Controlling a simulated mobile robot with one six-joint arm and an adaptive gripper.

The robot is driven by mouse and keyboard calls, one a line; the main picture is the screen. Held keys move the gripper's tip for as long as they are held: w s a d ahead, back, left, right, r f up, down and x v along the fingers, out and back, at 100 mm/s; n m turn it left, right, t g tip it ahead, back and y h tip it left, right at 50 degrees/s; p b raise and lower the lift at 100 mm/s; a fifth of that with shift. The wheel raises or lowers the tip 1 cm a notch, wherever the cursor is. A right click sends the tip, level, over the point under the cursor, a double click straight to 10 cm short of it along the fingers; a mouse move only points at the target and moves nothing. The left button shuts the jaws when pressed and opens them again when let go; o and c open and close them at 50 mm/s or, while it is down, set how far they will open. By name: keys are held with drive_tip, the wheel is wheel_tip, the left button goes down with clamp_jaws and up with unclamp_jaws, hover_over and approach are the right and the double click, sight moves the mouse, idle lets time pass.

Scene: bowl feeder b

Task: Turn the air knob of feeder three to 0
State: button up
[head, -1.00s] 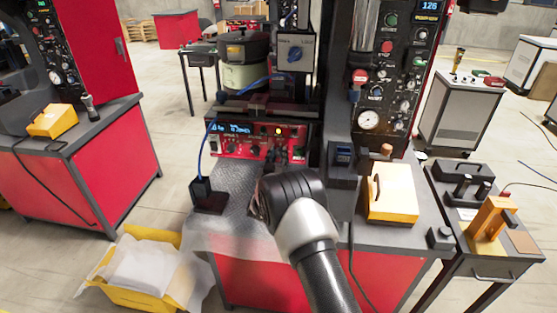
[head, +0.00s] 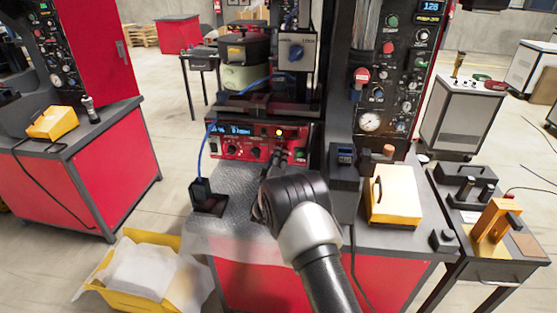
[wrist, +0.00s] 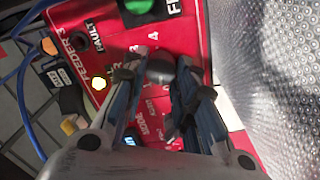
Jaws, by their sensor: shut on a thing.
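The red control panel of feeder three (head: 240,140) stands under the bowl machine in the head view, with a lit blue display, dark knobs and a yellow lamp. In the wrist view its FEEDER 3 and FAULT lettering (wrist: 80,62) shows beside a lit lamp (wrist: 99,83). My gripper (wrist: 160,78) is shut on a dark round knob (wrist: 159,70), whose scale shows a 3 and a 4 above it. The knob's own name and pointer are not readable. In the head view my gripper (head: 281,160) reaches the panel's right part, and my wrist hides some of it.
A green switch (wrist: 139,6) sits close by on the panel. A blue cable (head: 203,150) runs down left of the panel to a black block (head: 207,197) on the bench. A yellow box (head: 393,195) stands right of my arm. The metal plate before the panel is mostly clear.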

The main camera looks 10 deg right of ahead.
drive_tip(key=shift+n, duration=1.2)
drive_tip(key=shift+o, duration=0.2)
drive_tip(key=o, duration=1)
drive_tip(key=shift+o, duration=0.2)
drive_tip(key=v, duration=1.2)
drive_tip(key=shift+d, duration=0.15)
